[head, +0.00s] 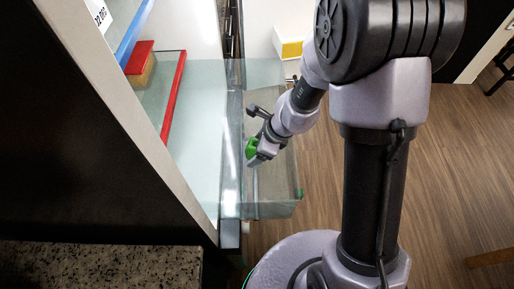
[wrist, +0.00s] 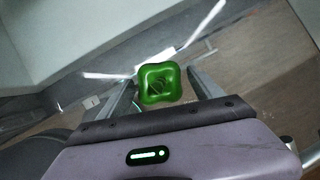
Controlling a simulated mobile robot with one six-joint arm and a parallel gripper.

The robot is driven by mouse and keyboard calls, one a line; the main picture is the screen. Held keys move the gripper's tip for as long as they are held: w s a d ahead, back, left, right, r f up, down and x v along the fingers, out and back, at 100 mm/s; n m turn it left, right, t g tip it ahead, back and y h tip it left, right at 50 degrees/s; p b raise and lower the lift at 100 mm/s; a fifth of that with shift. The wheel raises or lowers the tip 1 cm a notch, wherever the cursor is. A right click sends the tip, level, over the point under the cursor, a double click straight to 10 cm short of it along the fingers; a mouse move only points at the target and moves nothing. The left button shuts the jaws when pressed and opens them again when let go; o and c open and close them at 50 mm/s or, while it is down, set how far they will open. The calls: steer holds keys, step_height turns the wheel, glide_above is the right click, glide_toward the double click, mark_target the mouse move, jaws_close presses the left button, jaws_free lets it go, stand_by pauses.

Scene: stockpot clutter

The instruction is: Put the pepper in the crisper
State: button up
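A green pepper (head: 251,148) is between the fingers of my gripper (head: 258,153), over the pulled-out clear crisper drawer (head: 272,210) in the head view. In the wrist view the pepper (wrist: 160,83) sits between the two fingertips of my gripper (wrist: 162,85), which look closed on its sides. The pepper appears held in the air above the drawer floor. Its exact height is hard to tell.
The open fridge has a glass shelf (head: 200,115) left of the drawer, with a red-lidded box (head: 140,62) on it. A yellow and white box (head: 291,48) is in the door behind. A granite counter (head: 90,268) is at lower left. Wooden floor (head: 440,160) lies open at right.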

steer(key=shift+r+p, duration=0.35)
steer(key=s+d+r+n+t+p, duration=0.1)
steer(key=s+d+r+n+p, duration=0.2)
steer(key=r, duration=0.8)
steer(key=s+r+n+p, duration=0.1)
steer(key=r+n+p, duration=0.25)
steer(key=r, duration=0.65)
steer(key=s+d+r+n+t+h, duration=0.1)
steer(key=s+d+r+n, duration=0.1)
steer(key=s+r+n, duration=0.3)
steer(key=s+d+r+n+t+h, duration=0.1)
steer(key=s+d+r+n, duration=0.1)
steer(key=s+r+n, duration=0.3)
steer(key=s+r, duration=0.2)
steer(key=s, duration=0.1)
steer(key=shift+d+n, duration=0.25)
steer(key=shift+n, duration=0.1)
steer(key=shift+s, duration=0.1)
